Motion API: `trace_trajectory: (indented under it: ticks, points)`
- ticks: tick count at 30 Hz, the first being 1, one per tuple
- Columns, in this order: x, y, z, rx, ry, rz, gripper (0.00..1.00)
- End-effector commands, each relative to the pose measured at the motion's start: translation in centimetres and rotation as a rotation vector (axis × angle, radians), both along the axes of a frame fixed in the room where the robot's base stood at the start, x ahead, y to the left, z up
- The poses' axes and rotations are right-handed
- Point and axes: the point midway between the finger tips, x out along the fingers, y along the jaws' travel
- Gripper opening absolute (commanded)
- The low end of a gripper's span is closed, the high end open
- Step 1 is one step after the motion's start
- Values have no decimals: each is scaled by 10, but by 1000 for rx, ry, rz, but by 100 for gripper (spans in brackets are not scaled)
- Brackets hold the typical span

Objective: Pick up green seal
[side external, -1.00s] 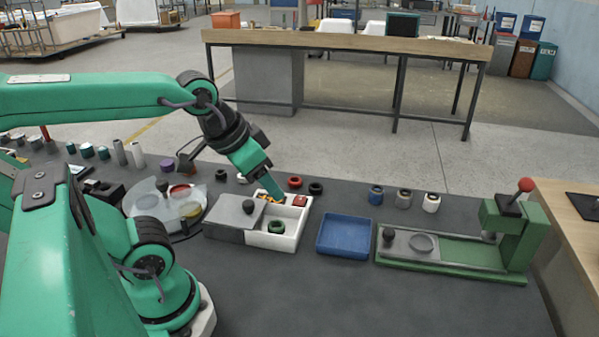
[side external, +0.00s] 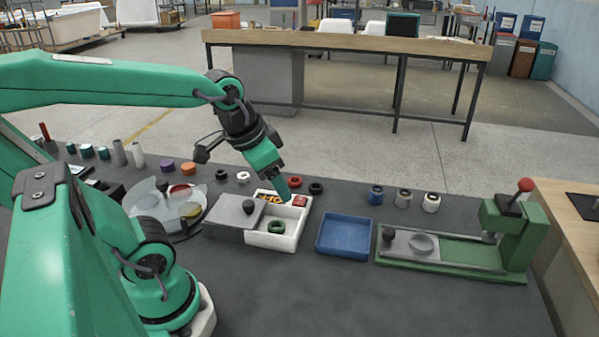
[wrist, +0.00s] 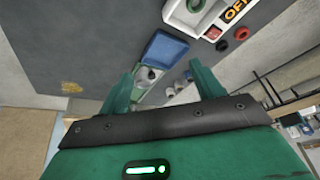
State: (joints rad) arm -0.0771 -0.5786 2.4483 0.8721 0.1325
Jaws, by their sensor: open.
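The green seal (side external: 276,227) is a small dark-green ring lying in the front compartment of the white box (side external: 270,240). In the wrist view a dark ring that looks like the seal (wrist: 197,5) is cut by the top edge, inside the white box (wrist: 186,20). My gripper (side external: 284,194) is over the back part of the box, above and behind the seal, not touching it. In the wrist view my gripper (wrist: 160,78) has its two green fingers spread wide with nothing between them.
A grey sliding lid with a black knob (side external: 249,207) sits at the box's left. An empty blue tray (side external: 344,236) stands at its right, then a green press (side external: 521,235). Red (side external: 295,182) and black (side external: 316,188) rings lie behind the box. The front mat is clear.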

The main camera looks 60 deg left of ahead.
Motion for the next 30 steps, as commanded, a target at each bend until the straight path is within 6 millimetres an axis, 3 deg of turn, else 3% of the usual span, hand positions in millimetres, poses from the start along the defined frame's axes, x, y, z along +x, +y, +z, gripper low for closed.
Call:
trace_trajectory:
  ticks: [15,24,30]
  points:
    - [46,59,-64,49,231,-114,66]
    - [58,96,-113,35,347,-192,66]
    - [60,111,-135,21,391,-227,66]
